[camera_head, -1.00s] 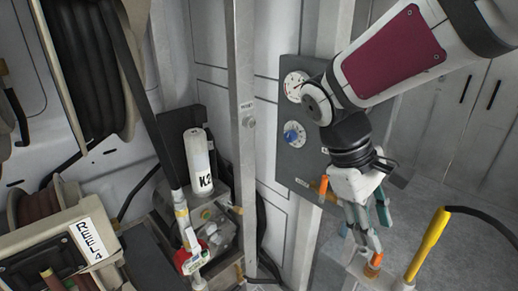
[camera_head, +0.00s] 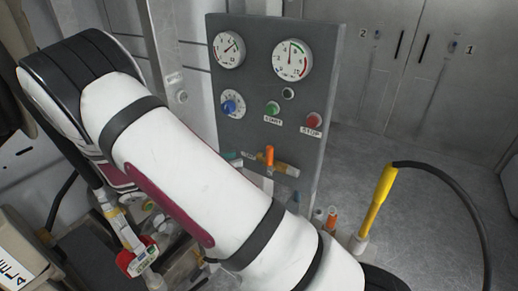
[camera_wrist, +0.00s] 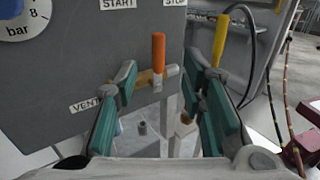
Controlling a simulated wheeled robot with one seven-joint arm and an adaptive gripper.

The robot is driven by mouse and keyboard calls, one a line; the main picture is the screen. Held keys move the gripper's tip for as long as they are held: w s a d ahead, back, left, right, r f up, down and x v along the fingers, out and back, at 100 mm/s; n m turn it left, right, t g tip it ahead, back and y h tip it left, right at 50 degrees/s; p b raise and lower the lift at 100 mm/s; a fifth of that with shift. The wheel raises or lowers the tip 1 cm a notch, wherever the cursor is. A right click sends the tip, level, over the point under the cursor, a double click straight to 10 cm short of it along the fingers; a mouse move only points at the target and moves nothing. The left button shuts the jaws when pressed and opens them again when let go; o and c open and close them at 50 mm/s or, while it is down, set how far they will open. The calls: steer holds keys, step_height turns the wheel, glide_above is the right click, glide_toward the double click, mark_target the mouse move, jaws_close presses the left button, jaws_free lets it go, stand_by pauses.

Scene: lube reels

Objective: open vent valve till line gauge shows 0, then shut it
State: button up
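The grey panel (camera_head: 255,135) carries two white round gauges, left (camera_head: 229,50) and right (camera_head: 292,60). The left needle points up and right, the right needle roughly up; their readings and names are too small to tell. The vent valve's orange handle (camera_head: 269,156) stands upright on a brass pipe low on the panel. In the wrist view the orange handle (camera_wrist: 158,52) rises between and beyond my open fingers, beside a VENT label (camera_wrist: 86,105). My gripper (camera_wrist: 160,78) is open and empty, with no clear contact. My arm hides most of it in the head view.
A blue knob (camera_head: 229,104), a green button (camera_head: 273,108) and a red STOP button (camera_head: 314,120) sit above the valve.

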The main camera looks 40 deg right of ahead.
mark_target(270, 165)
steer(key=p+x, duration=0.1)
steer(key=x, duration=1)
steer(key=shift+d, duration=0.4)
steer(key=shift+c, duration=0.2)
jaws_close()
